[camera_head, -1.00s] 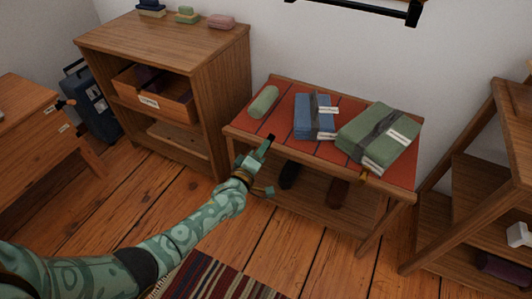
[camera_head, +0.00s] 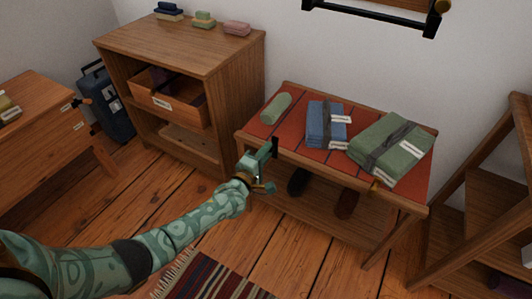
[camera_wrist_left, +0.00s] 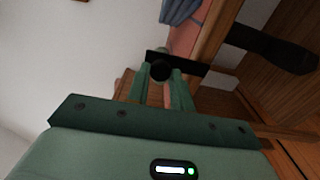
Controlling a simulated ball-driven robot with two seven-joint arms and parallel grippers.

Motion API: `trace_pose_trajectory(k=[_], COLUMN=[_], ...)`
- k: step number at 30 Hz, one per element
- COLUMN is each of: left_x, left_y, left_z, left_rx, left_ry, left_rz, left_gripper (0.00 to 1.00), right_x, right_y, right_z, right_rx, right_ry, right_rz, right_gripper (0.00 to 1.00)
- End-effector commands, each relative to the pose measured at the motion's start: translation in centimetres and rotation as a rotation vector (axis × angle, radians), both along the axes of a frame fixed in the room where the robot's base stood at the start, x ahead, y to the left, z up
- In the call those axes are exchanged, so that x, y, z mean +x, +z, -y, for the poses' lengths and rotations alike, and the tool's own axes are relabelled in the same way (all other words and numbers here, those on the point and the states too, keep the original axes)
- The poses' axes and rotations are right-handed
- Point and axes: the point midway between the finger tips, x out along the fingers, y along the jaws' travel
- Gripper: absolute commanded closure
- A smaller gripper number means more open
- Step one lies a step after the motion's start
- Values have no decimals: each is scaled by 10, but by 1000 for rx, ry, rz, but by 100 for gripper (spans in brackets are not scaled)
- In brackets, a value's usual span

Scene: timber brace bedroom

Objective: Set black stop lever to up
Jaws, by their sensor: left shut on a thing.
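The black stop lever (camera_head: 275,147) is at the front left of the red-topped bench (camera_head: 248,134). Its visible black bar stands nearly upright in the head view. In the left wrist view the black lever (camera_wrist_left: 190,64) crosses the fingertips as a bar with a round dark part. My left gripper (camera_head: 264,158) is shut on it, and the green fingers (camera_wrist_left: 161,80) hide part of it. How the lever is mounted is hidden by the hand. My right gripper is out of view.
A rolled green cloth (camera_head: 276,108), a blue bundle (camera_head: 318,131) and a green bundle (camera_head: 375,145) lie on the bench. Dark shoes (camera_head: 298,181) are under it. A wooden cabinet (camera_head: 235,85) stands behind left.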

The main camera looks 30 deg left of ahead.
Motion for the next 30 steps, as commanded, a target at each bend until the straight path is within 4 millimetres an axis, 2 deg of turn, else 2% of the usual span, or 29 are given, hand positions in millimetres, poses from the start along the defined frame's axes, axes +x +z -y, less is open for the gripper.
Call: trace_pose_trajectory(k=[5, 6, 8, 16, 20, 24, 30], left_x=[-1, -1, -1, -1, -8, -31, -89], left_y=[-2, -2, -2, -1, 1, 5, 7], left_z=[-1, -1, -1, -1, -1, -2, -4], left_rx=[0, 0, 0, 1, 1, 1, 2], left_ry=[2, 2, 2, 1, 1, 1, 1], left_rz=[-4, -4, -4, -2, -1, 1, 0], left_gripper=[100, 69, 55, 55, 55, 55, 55], right_x=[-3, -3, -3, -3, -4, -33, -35], right_y=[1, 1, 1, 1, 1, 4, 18], right_z=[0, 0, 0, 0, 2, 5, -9], right_rx=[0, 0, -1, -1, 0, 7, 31], right_ry=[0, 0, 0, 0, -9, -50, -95], right_rz=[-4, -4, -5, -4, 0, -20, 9], right_gripper=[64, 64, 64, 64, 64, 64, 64])
